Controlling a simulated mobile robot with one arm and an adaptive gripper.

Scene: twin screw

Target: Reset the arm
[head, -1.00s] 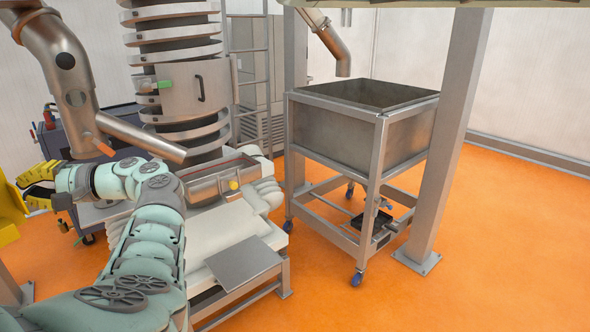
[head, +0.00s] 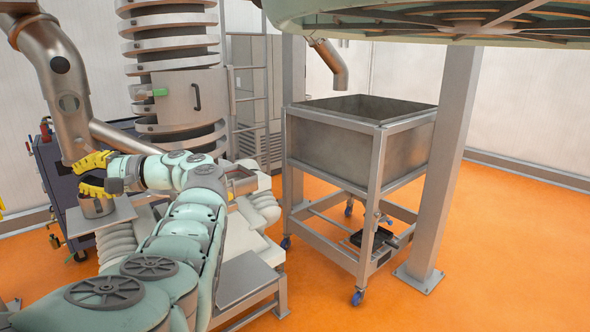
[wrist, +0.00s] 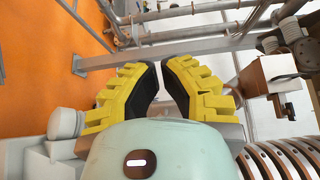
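My arm (head: 185,235), pale green with dark round joint covers, reaches forward from the lower left of the head view and bends left. My gripper (head: 82,175) has yellow, ridged fingers with dark inner pads and points left. The fingers are apart with nothing visible between them. It is above and close to a metal cup-like part (head: 97,207); I cannot tell if they touch. In the wrist view, both fingers of my gripper (wrist: 159,65) show, their tips close together with a narrow empty gap.
A steel bin on a wheeled frame (head: 335,140) stands to the right, beside a grey post (head: 445,150). A ringed column (head: 175,70) and a bent steel pipe (head: 62,85) stand behind my arm. A pale green structure (head: 300,12) hangs overhead. Orange floor is clear at right.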

